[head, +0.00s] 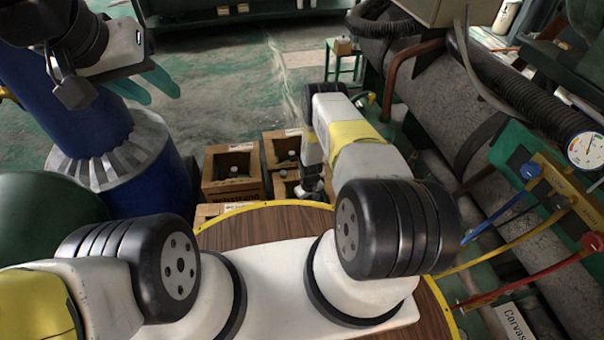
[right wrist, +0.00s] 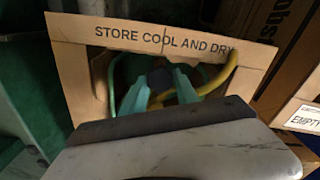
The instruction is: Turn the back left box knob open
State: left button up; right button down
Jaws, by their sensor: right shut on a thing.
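Several open cardboard boxes stand on the floor beyond the round table in the head view. The back left box (head: 232,172) has a dark green thing inside. My right arm reaches down by the boxes on the right, and its gripper is mostly hidden there. In the right wrist view my right gripper (right wrist: 161,84) is inside a box (right wrist: 77,65) lettered "STORE COOL AND DRY". Its teal fingers are shut on a small dark thing, seemingly a knob, partly hidden by the fingers. My left gripper (head: 157,95) is open and empty at upper left, far from the boxes.
A yellow hose (right wrist: 218,78) curves inside the gripped box. A neighbouring box has an "EMPTY" label (right wrist: 303,117). A blue drum (head: 150,165) stands at left. A gauge manifold (head: 560,190) with coloured hoses and large pipes lies at right. Green floor is clear behind the boxes.

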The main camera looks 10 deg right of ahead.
jog(key=shift+n, duration=2.1)
jog(key=c, duration=1.2)
grip_release()
jog(key=shift+r, duration=3.9)
